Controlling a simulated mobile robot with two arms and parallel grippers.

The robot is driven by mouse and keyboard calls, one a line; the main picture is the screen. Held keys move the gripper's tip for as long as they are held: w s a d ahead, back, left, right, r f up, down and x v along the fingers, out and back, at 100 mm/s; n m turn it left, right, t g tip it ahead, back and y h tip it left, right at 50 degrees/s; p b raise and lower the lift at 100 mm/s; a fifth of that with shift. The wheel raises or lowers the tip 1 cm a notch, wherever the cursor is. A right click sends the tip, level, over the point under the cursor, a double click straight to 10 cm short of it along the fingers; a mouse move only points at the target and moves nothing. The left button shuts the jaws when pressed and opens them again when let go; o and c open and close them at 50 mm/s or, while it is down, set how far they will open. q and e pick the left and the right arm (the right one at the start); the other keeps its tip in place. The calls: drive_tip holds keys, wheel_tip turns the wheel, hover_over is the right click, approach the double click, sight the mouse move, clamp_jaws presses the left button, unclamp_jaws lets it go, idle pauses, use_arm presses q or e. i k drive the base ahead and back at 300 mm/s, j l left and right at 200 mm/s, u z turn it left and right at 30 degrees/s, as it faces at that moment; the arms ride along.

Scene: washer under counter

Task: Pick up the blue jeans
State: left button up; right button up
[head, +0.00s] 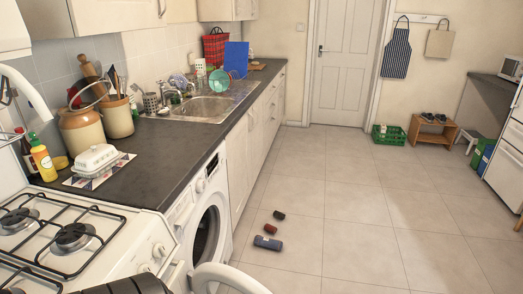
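A small blue-grey rolled or folded bundle (268,243) lies on the tiled floor in front of the washing machine, in the head view. It looks like the blue jeans, though it is too small to be sure of the cloth. A red bundle (272,229) lies just behind it, and a dark maroon bundle (279,215) lies behind that one. Neither of my gripper's fingertips shows in this view. White curved parts at the left edge and bottom edge may be my arms.
The white washing machine (205,225) stands under the dark counter (165,145), left of the bundles. A gas hob (70,235) is at the near left. A green crate (388,135) and wooden stool (431,138) stand far back. The floor (370,220) to the right is clear.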

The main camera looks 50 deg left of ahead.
sight(259, 240)
drive_tip(key=j+u, duration=0.1)
drive_tip(key=u, duration=1.7)
drive_tip(key=z, duration=0.2)
drive_tip(key=i+l+z, duration=0.1)
drive_tip(key=l+z, duration=0.15)
drive_tip(key=i+l+z, duration=0.25)
drive_tip(key=l, duration=0.2)
drive_tip(key=l+z, duration=0.25)
drive_tip(key=i+l, duration=0.35)
drive_tip(key=i, duration=0.15)
drive_tip(key=i+l+z, duration=0.15)
drive_tip(key=i+l, duration=0.25)
drive_tip(key=i, duration=0.1)
